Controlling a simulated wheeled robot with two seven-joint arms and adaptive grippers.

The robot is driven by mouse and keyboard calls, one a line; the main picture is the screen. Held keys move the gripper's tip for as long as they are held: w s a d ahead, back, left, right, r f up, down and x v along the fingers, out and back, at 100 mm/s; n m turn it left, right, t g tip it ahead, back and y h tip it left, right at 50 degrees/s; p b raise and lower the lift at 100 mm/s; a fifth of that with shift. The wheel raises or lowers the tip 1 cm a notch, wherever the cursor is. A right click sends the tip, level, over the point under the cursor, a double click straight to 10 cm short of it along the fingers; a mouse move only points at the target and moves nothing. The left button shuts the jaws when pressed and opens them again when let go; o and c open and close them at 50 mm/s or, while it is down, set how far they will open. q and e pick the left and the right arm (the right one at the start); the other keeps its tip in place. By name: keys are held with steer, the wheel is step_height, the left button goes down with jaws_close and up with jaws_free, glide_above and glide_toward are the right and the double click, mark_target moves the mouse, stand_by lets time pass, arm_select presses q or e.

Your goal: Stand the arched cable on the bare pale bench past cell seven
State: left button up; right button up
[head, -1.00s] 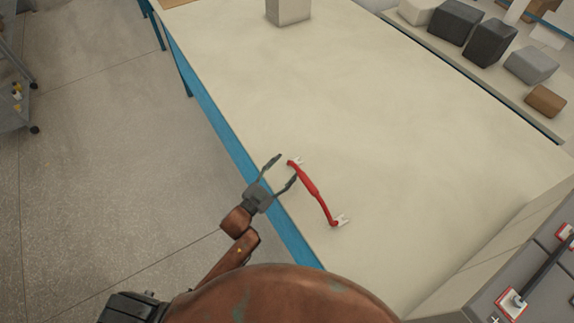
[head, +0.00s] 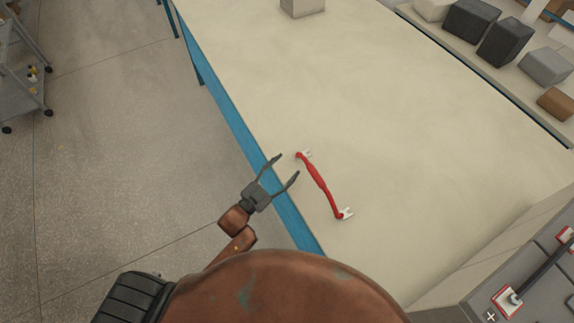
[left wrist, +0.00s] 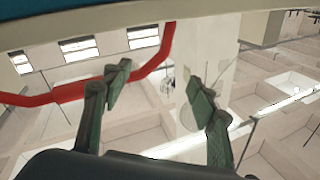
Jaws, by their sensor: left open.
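The arched cable (head: 318,182) is red with a pale metal lug at each end. It rests on the bare pale bench (head: 400,130) near the blue left edge, and both lugs appear to be on the surface. My left gripper (head: 287,166) is open and empty just left of the cable, its fingers pointing toward the far end and apart from it. In the left wrist view the red cable (left wrist: 70,92) runs behind the open left gripper (left wrist: 157,82). My right gripper is out of view. No cell number is readable.
Grey battery blocks (head: 530,270) with a red-based terminal (head: 507,300) and a black bar stand at lower right. A pale box (head: 303,7) sits at the bench's far end. Several grey and brown blocks (head: 505,42) line a shelf at right. The bench middle is clear.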

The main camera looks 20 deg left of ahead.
arm_select(q)
steer(key=shift+p+v, duration=0.45)
steer(key=shift+v, duration=0.95)
